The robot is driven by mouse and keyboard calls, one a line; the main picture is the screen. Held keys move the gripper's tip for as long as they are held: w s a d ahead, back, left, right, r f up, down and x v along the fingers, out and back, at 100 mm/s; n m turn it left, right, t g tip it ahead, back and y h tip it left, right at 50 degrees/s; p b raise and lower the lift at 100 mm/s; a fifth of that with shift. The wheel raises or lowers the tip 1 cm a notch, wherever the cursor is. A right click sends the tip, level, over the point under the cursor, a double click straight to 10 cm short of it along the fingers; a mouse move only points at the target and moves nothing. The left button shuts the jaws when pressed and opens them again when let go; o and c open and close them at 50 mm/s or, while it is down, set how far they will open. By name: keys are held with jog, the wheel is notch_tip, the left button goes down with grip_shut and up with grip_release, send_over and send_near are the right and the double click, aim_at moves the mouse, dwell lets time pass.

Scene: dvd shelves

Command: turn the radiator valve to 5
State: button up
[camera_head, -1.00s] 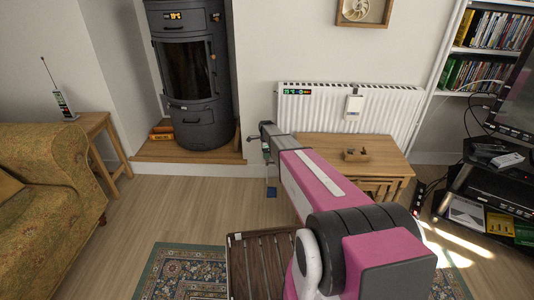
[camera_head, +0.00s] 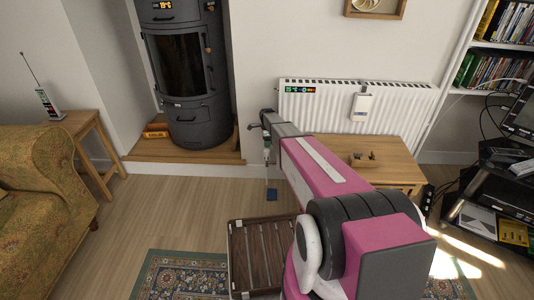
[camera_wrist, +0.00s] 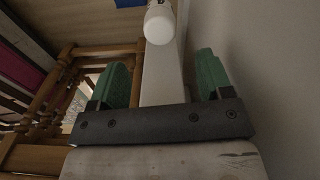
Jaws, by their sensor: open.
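The white radiator (camera_head: 410,103) is on the back wall. In the wrist view, a white rounded valve head (camera_wrist: 160,24) shows at the top centre, beyond the fingertips, with a small dark mark at its upper edge. Its number setting is not readable. My gripper (camera_wrist: 163,65) is open, with a green finger on each side and nothing held between them. In the head view, my gripper (camera_head: 267,152) points down just left of the radiator's left end. I cannot make out the valve in the head view.
A dark stove (camera_head: 185,80) is to the left. A slatted dark wooden piece (camera_head: 262,255) is in front.

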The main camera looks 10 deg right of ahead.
aim_at(267, 151)
notch_tip(267, 151, down, 11)
jog(key=shift+r, duration=0.2)
jog(key=c, duration=0.9)
